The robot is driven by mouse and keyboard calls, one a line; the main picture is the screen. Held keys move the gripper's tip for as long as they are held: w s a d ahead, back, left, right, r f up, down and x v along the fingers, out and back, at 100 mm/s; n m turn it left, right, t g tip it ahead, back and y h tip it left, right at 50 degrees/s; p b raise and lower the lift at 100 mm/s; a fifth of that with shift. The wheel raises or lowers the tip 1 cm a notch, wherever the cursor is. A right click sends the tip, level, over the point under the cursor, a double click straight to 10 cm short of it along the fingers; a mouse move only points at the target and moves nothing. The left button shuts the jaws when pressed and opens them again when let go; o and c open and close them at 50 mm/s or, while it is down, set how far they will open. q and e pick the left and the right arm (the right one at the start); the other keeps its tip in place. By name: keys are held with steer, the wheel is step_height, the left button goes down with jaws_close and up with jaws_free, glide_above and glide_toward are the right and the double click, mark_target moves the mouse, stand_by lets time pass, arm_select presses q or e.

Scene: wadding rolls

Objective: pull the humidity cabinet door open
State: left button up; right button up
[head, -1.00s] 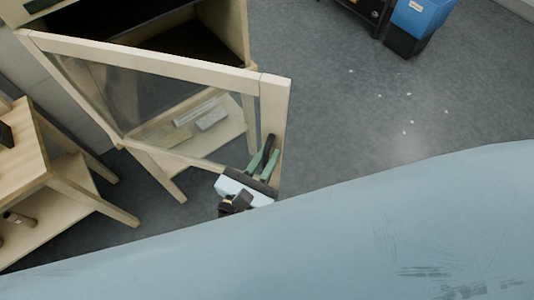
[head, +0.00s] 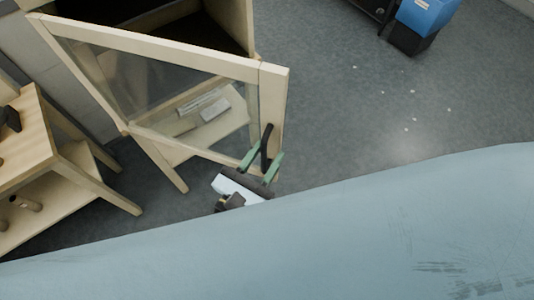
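The humidity cabinet door (head: 160,49) is a pale wooden frame with a clear pane. It stands swung well out from the cabinet (head: 231,20), whose dark interior shows behind it at the top left. A dark upright handle (head: 267,139) is on the door's free edge at the right. My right gripper (head: 263,160) is at this handle, with its two green fingers spread on either side of it. Gaps show between fingers and handle, so it looks open around it, not clamped. My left gripper is not in view.
A wooden shelf table (head: 40,140) with small items stands at the left. Behind the pane, a lower shelf (head: 226,129) holds pale blocks. A blue and black bin (head: 425,18) stands at the top right.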

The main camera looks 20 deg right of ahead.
steer(key=shift+y, duration=0.3)
steer(key=s+a, duration=0.1)
steer(key=a, duration=0.2)
steer(key=s+a, duration=0.1)
steer(key=shift+s+a, duration=0.3)
steer(key=shift+s, duration=0.05)
steer(key=shift+h, duration=0.4)
steer(key=w+d, duration=0.1)
steer(key=d, duration=0.1)
steer(key=w+d, duration=0.1)
steer(key=d, duration=0.1)
steer(key=shift+w, duration=0.1)
